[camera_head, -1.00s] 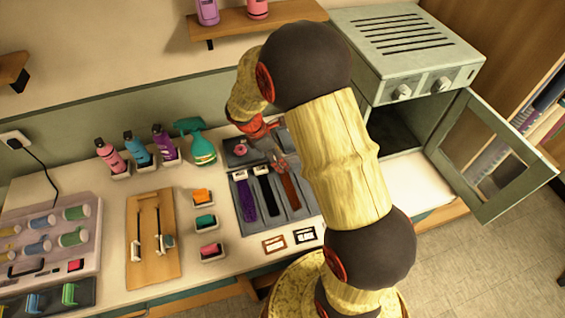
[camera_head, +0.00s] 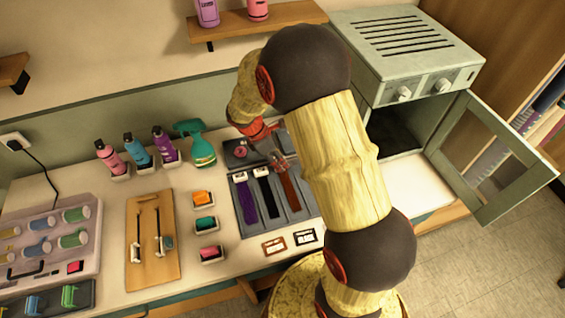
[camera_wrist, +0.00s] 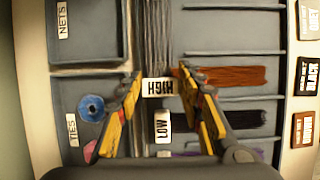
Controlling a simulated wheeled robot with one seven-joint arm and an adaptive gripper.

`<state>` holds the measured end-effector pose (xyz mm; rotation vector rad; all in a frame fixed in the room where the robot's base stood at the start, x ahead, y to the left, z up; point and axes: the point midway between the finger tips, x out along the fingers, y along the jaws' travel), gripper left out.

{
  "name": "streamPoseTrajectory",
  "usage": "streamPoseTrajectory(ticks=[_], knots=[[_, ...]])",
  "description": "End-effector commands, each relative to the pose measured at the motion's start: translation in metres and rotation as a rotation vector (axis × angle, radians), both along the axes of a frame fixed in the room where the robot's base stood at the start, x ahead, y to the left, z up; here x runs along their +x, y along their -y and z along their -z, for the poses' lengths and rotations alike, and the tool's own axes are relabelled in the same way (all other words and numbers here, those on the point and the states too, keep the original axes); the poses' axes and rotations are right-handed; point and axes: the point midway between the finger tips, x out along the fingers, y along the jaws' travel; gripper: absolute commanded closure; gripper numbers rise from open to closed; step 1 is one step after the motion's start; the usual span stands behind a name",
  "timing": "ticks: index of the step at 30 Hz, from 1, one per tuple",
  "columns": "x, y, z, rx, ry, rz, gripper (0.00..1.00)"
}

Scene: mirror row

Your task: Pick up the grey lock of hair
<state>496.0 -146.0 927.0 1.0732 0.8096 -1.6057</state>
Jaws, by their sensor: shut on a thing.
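The grey lock of hair (camera_wrist: 157,38) lies lengthwise up the wrist view, with a white tag reading HIGH (camera_wrist: 158,87) at its near end. My gripper (camera_wrist: 158,75) is shut on it around the tag, one finger on each side. In the head view my gripper (camera_head: 279,160) is over the upper part of the dark tray, and I cannot make out the grey lock there. Whether the lock touches the tray is unclear.
The grey tray (camera_wrist: 235,50) also holds a brown lock (camera_wrist: 240,76), a black lock (camera_wrist: 240,118) and a purple lock (camera_head: 244,200). A blue ring (camera_wrist: 91,108) sits in the TIES compartment. A green spray bottle (camera_head: 201,148) stands left of the tray. A cabinet door (camera_head: 490,160) hangs open at right.

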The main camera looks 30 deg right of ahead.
Motion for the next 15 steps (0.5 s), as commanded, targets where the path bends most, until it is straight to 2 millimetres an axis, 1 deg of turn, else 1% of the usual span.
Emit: streamPoseTrajectory(ticks=[1, 5, 11, 15], knots=[[0.0000, 0.0000, 0.0000, 0.000, 0.000, 0.000, 0.86], [0.0001, 0.0001, -0.0001, 0.000, 0.000, 0.000, 0.93], [0.0002, 0.0000, -0.0014, 0.000, 0.001, 0.000, 0.93], [0.0006, 0.0002, -0.0090, -0.001, 0.002, -0.001, 0.93]])
